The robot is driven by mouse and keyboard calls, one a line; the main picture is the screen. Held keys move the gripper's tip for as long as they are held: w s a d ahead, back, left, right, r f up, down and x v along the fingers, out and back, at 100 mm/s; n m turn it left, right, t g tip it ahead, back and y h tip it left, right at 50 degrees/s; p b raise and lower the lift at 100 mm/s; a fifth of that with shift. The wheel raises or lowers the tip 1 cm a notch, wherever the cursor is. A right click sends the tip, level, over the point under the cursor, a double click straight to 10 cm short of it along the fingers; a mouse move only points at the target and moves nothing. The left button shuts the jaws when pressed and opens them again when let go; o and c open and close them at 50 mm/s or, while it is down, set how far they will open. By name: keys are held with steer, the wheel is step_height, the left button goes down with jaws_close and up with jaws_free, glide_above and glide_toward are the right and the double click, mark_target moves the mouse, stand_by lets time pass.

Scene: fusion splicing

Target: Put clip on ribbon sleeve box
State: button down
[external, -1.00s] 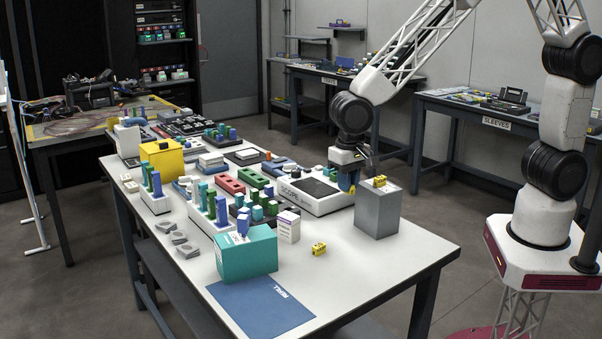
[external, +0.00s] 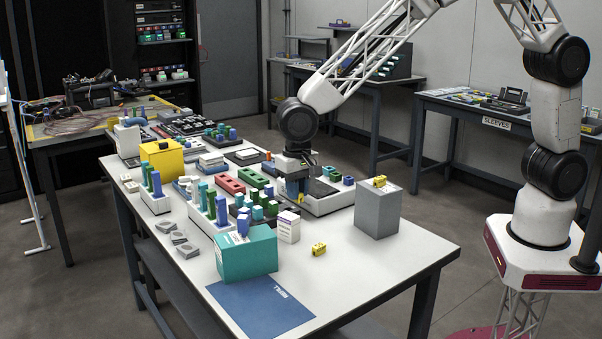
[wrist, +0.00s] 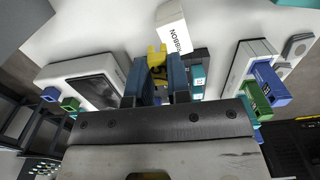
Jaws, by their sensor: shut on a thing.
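My gripper (external: 298,192) is shut on a yellow clip (wrist: 157,60), which shows between the blue fingertips in the wrist view. In the external view a bit of the yellow clip (external: 300,199) shows at the fingertips, above the table. The ribbon sleeve box is a small upright white box (external: 288,228) beside the teal bin. Its "RIBBON" face (wrist: 176,35) shows in the wrist view, just beyond the clip. The clip appears apart from the box, with my gripper behind it in the external view.
A teal bin (external: 247,256) stands left of the box. A second yellow clip (external: 319,249) lies on the table, and another (external: 380,181) is on a grey block (external: 377,213). Blocks and racks crowd the left. The front right tabletop (external: 360,270) is clear.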

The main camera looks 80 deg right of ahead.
mark_target(289, 215)
steer(key=shift+w+a+f, duration=0.1)
steer(key=shift+w+a, duration=0.1)
steer(key=shift+w, duration=0.35)
steer(key=shift+w+a, duration=0.15)
steer(key=shift+w, duration=0.35)
steer(key=shift+f, duration=0.1)
steer(key=shift+f, duration=1.65)
steer(key=shift+f, duration=0.15)
steer(key=c, duration=1.1)
jaws_free()
step_height(289, 215, up, 12)
steer(key=shift+r, duration=0.15)
